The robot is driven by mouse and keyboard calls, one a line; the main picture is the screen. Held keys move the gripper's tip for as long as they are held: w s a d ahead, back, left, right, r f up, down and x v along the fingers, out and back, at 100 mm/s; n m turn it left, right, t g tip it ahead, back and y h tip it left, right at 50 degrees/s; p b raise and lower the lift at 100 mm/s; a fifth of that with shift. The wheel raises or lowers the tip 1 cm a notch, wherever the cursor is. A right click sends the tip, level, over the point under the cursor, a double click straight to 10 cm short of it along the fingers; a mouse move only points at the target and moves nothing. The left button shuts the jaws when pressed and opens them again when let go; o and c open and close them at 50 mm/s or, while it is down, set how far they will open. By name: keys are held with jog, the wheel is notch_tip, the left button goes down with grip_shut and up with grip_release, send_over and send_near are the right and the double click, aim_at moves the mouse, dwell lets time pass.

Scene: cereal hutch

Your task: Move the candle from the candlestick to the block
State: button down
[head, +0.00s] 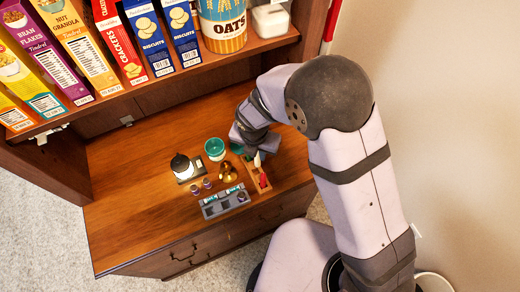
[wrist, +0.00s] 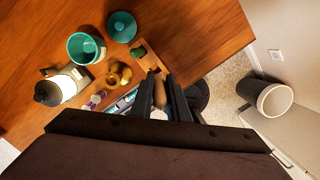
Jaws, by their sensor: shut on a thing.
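My gripper (wrist: 161,77) is shut on the pale candle (wrist: 159,96), which shows between the dark fingers in the wrist view. In the head view the cream candle (head: 257,159) shows just below my gripper (head: 260,150), over or beside the wooden block (head: 251,177). I cannot tell whether it touches the block. The long wooden block (wrist: 143,46) also shows in the wrist view, partly hidden by the fingers. A red piece (head: 263,181) is at the block's near end. The brass candlestick (head: 228,173) stands left of the block, with no candle in it; it also shows in the wrist view (wrist: 119,75).
A teal jar (head: 215,149) and a black-topped white lantern (head: 183,167) stand to the left. A grey tray (head: 213,210) lies in front, with two small purple items (head: 206,183) behind it. A shelf of cereal boxes (head: 85,52) overhangs the back. The counter's left side is clear.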

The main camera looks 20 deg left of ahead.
jog(key=shift+w+a, duration=0.2)
jog(key=shift+a, duration=0.2)
notch_tip(320, 180, down, 6)
jog(key=b, duration=0.5)
jog(key=shift+f+b, duration=0.15)
jog(key=shift+b, duration=0.2)
jog(key=shift+f+b, duration=0.5)
jog(key=shift+f, duration=1.2)
dwell(1.7)
jog(key=c, duration=1.3)
grip_release()
jog(key=shift+r, duration=0.1)
jog(key=shift+s+r+p, duration=0.2)
jog(key=shift+r+p, duration=1)
jog(key=shift+p, duration=0.1)
jog(key=shift+s+r+p, duration=0.2)
jog(key=shift+r+p, duration=1)
jog(key=shift+p, duration=0.05)
